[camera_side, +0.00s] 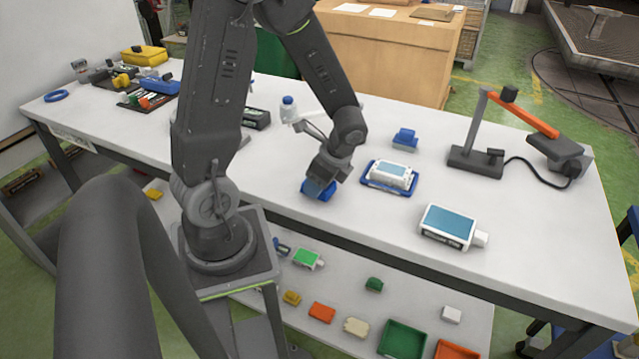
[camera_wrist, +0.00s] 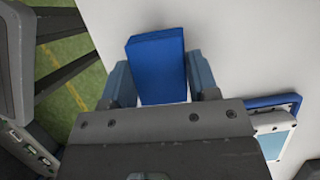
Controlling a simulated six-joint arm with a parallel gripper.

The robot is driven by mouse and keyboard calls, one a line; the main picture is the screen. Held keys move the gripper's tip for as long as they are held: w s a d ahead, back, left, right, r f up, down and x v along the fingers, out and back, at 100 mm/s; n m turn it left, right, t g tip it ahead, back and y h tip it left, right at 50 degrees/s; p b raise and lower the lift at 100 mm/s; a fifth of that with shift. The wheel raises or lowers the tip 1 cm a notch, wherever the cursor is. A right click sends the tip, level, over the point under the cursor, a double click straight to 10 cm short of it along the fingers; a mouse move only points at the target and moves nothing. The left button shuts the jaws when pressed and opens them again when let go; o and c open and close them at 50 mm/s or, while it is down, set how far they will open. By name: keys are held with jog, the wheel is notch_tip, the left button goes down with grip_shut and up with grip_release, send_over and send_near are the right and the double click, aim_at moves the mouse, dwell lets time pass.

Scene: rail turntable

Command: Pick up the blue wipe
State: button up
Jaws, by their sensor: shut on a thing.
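The blue wipe (camera_wrist: 157,62) is a plain blue block in the wrist view, between the two blue-grey fingers of my gripper (camera_wrist: 161,84). My gripper is shut on it. In the side view the wipe (camera_side: 316,191) shows as a small blue patch under my gripper (camera_side: 325,184), at the front part of the white table (camera_side: 290,212). The jaws partly cover it there. I cannot tell whether it touches the table or is just above it.
A blue-rimmed tray (camera_side: 374,184) with a white device lies close to the right of my gripper. A white device with a blue screen (camera_side: 449,225) is further right. A small blue object (camera_side: 405,138) and an orange-armed stand (camera_side: 480,158) are behind. The table's front edge is near.

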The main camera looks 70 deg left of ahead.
jog(key=r, duration=0.4)
jog(key=shift+s+a, duration=0.25)
jog(key=s+a+r, duration=0.6)
jog(key=s, duration=0.3)
jog(key=shift+r, duration=0.15)
jog(key=shift+s, duration=0.1)
